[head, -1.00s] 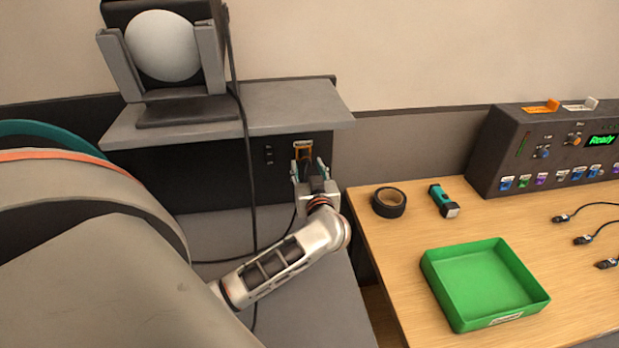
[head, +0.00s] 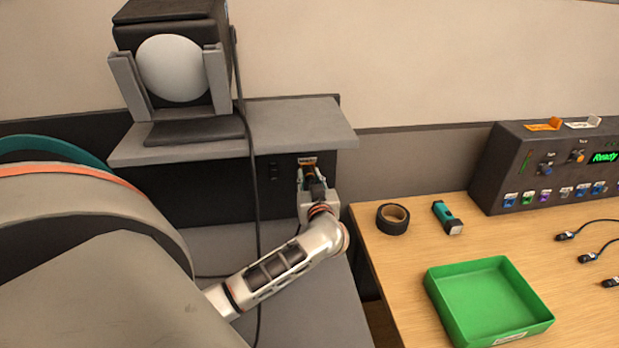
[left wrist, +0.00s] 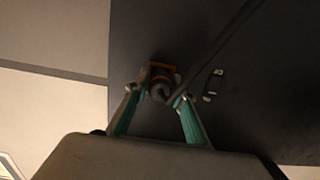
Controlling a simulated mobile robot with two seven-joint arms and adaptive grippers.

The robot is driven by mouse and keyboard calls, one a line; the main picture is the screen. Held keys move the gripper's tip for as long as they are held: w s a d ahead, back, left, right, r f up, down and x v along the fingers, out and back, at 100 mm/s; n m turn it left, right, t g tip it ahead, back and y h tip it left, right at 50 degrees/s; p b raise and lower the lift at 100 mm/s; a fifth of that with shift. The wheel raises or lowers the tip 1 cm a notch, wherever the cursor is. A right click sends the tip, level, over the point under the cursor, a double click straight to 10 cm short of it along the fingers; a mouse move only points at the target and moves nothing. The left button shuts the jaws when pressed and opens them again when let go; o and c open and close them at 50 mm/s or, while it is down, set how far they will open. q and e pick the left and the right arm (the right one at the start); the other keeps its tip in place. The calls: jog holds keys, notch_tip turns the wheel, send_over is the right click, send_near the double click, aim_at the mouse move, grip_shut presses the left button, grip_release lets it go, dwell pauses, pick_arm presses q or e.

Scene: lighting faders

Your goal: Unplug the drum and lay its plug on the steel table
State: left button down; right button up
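The dark plug (left wrist: 160,90) sits in an orange-framed socket (left wrist: 162,68) on the dark upright panel under the grey shelf. My left gripper (head: 313,173) is at this socket, below its small label. In the left wrist view its teal-backed fingers (left wrist: 157,96) lean inward on both sides of the plug and appear shut on it. A dark cable (left wrist: 215,55) runs up and right from near the plug. The grey steel table (head: 315,305) lies below the panel, under my left forearm. My right gripper is not in view.
A lamp with a white ball (head: 172,68) stands on the grey shelf (head: 300,122); its cable (head: 256,210) hangs down across the panel. The wooden table at right holds black tape (head: 393,218), a teal torch (head: 447,217), a green tray (head: 490,300) and a control desk (head: 490,165).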

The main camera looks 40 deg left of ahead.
aim_at(311, 181)
pick_arm(q)
jog(key=shift+d, duration=0.1)
jog(key=shift+v, duration=2.35)
jog(key=shift+f, duration=0.1)
